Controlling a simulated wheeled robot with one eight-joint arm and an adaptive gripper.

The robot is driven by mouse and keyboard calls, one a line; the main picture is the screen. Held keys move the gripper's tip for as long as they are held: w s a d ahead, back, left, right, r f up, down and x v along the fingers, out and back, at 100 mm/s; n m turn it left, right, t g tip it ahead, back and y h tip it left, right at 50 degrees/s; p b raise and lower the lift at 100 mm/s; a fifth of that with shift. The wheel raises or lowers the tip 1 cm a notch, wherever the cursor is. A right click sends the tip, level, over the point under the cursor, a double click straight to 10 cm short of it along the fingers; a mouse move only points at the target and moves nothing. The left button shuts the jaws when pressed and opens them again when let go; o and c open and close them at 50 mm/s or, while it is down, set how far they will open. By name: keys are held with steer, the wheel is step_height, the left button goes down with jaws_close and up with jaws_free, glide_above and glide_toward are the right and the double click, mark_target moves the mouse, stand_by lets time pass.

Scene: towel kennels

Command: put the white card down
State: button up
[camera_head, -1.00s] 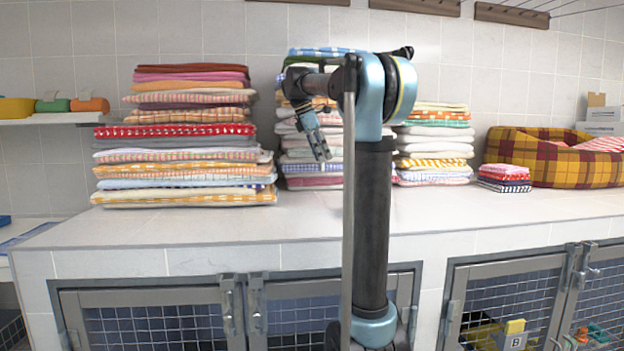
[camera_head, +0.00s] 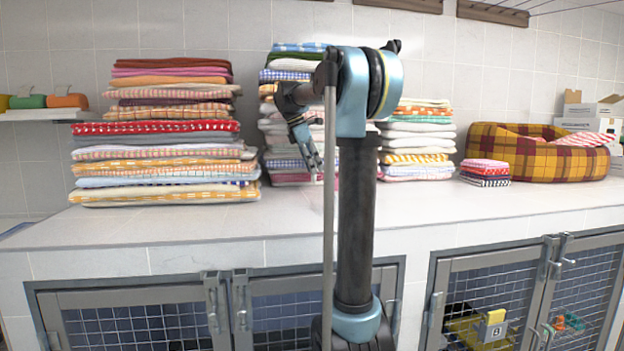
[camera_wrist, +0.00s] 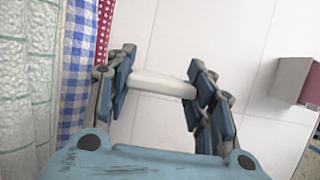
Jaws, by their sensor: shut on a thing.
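The white card (camera_wrist: 160,84) shows in the wrist view as a pale, thick strip spanning the gap between my fingers. My gripper (camera_wrist: 162,88) is shut on it, with one blue-padded finger at each end. In the head view my gripper (camera_head: 314,167) hangs pointing down over the tiled counter (camera_head: 300,216), in front of the middle towel stack (camera_head: 292,75). The card is too small there to make out clearly. I cannot tell whether it touches the counter.
A tall towel stack (camera_head: 165,155) stands left, a shorter one (camera_head: 418,140) right of my arm. Small folded cloths (camera_head: 485,172) and a plaid pet bed (camera_head: 530,160) lie farther right. The counter's front strip is clear. Mesh kennel doors (camera_head: 150,325) are below.

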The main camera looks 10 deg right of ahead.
steer(key=shift+f, duration=1.9)
steer(key=o, duration=1)
steer(key=shift+o, duration=0.2)
